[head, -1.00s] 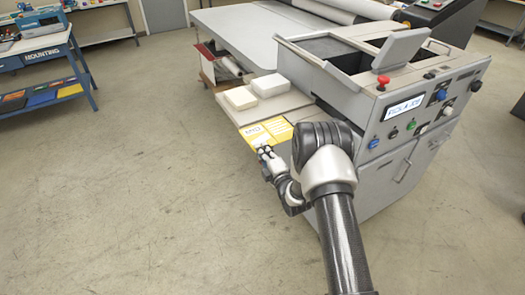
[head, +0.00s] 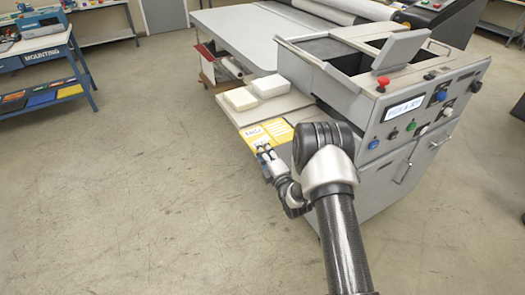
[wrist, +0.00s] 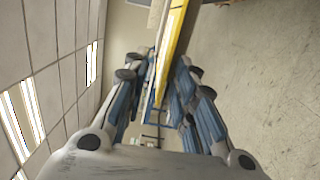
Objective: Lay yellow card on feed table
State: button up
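Two yellow cards lie at the front end of a low pale shelf (head: 222,105) on the laminator's left side in the head view. The left yellow card (head: 253,135) has a white printed panel; the right yellow card (head: 279,129) is beside it. My gripper (head: 265,151) is at the near edge of the left card. In the wrist view, a yellow edge (wrist: 176,35) runs between the fingers of my gripper (wrist: 165,75). The fingers look apart with a gap; contact is hard to see. The large grey table (head: 240,35) stands behind the shelf.
Two white stacks (head: 240,98) sit on the shelf. The laminator (head: 410,110), with a control panel and red button, is to the right. A blue mounting bench (head: 45,58) stands at far left. The floor between is clear.

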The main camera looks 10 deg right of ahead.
jog(key=p+v, duration=0.1)
jog(key=v, duration=1)
jog(key=w+r+m+g+h, duration=0.2)
jog(key=w+r+m+g, duration=0.1)
jog(key=r, duration=0.5)
jog(key=s+d+r+m+g+h, duration=0.25)
jog(key=s+r+m, duration=0.35)
jog(key=r, duration=0.5)
jog(key=s+a+r+m+g, duration=0.1)
jog(key=s+m, duration=0.3)
jog(key=s, duration=0.7)
jog(key=s+a+r+m+g, duration=0.2)
jog(key=s+r+m+g, duration=0.1)
jog(key=s, duration=0.7)
jog(key=s+a+r+m+g, duration=0.2)
jog(key=s+m+g, duration=0.1)
jog(key=s, duration=0.8)
jog(key=shift+s+m+g, duration=0.35)
jog(key=shift+s+m, duration=0.05)
jog(key=shift+m, duration=0.4)
jog(key=shift+y, duration=0.25)
